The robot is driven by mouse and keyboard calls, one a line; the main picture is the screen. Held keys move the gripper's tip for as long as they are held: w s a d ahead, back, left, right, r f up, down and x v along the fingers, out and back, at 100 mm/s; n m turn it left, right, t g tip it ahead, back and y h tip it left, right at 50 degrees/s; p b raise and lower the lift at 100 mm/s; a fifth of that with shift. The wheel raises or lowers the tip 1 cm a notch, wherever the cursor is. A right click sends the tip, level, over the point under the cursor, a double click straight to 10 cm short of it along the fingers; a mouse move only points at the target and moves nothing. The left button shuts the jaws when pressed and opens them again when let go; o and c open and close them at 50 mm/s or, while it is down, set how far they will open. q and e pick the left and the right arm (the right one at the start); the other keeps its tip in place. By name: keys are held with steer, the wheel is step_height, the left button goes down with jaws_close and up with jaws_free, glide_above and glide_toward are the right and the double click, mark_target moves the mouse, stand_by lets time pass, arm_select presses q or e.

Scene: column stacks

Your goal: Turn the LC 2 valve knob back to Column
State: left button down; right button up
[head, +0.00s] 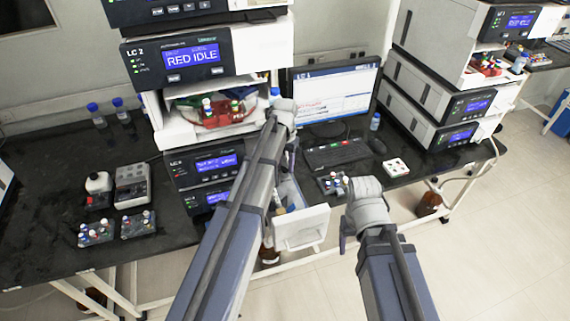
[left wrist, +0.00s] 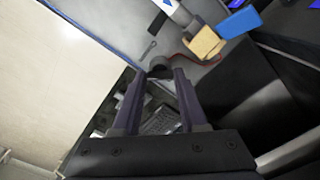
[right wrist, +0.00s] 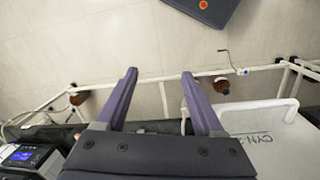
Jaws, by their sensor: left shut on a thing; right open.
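The LC 2 unit (head: 178,58) stands left of centre in the head view, its display reading "RED IDLE". A small dark round knob (left wrist: 160,66) sits on a grey panel in the left wrist view. My left gripper (left wrist: 160,75) is shut on this knob, a fingertip at each side. The knob's pointer and any position labels are too small to read. In the head view my left arm hides the knob and fingers. My right gripper (right wrist: 160,75) is open and empty, with only floor and a bench frame seen beyond its fingers.
A white door (head: 301,229) stands out between my arms; its lettering shows in the right wrist view (right wrist: 262,152). A beige block (left wrist: 205,43) and a blue piece (left wrist: 239,22) are near the knob. A monitor (head: 336,90) and keyboard (head: 338,153) stand behind.

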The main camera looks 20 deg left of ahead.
mark_target(285, 167)
arm_select(q)
steer(key=shift+c, duration=2.2)
jaws_free()
steer(key=shift+r, duration=0.2)
step_height(285, 167, up, 8)
steer(key=p, duration=0.8)
steer(key=shift+f, duration=0.25)
